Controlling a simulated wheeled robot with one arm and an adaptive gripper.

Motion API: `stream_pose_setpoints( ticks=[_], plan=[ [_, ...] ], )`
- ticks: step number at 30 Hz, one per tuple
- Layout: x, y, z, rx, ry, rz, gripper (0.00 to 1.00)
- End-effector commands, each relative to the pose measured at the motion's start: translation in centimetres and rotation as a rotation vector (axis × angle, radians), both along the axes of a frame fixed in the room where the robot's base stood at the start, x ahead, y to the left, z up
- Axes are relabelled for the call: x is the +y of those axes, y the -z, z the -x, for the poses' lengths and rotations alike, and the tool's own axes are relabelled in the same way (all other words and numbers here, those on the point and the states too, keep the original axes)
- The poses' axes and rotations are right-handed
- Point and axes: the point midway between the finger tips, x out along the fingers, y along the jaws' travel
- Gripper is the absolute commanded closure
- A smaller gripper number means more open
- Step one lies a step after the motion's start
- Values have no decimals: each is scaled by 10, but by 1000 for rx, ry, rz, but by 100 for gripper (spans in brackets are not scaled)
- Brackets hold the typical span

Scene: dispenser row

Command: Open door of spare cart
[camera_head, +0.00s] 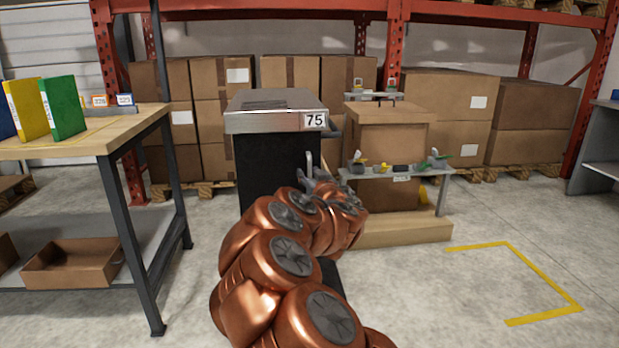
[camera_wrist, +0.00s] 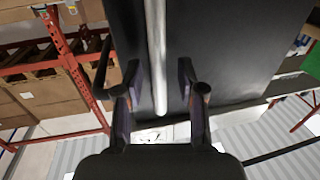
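The cart (camera_head: 275,165) is a black cabinet with a grey metal top and a tag reading 75. Its front also fills much of the wrist view (camera_wrist: 225,50). A light vertical bar handle (camera_wrist: 156,50) runs down the black front in the wrist view; its upper part shows in the head view (camera_head: 309,161). My gripper (camera_wrist: 160,82) is open, with one finger on each side of the handle's lower end. A gap shows between each finger and the bar. My arm hides the cart's lower front in the head view, where my gripper (camera_head: 326,183) is partly hidden too.
A workbench (camera_head: 85,140) with binders stands at left. A small stand (camera_head: 388,130) with boxes and shelves of small items is close on the cart's right. Pallets of cartons (camera_head: 290,75) stand behind. Free floor (camera_head: 500,225) lies at right.

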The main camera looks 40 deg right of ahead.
Motion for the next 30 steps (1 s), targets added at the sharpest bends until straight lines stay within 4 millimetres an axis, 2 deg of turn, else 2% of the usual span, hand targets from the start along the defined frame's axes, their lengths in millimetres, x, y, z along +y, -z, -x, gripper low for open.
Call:
stream_pose_setpoints(
  ticks=[11, 22, 30],
  plan=[
    [-1, 0, -3, 0, 0, 0, 61],
    [-1, 0, -2, 1, 1, 0, 98],
    [-1, 0, -3, 1, 0, 0, 100]
  ],
)
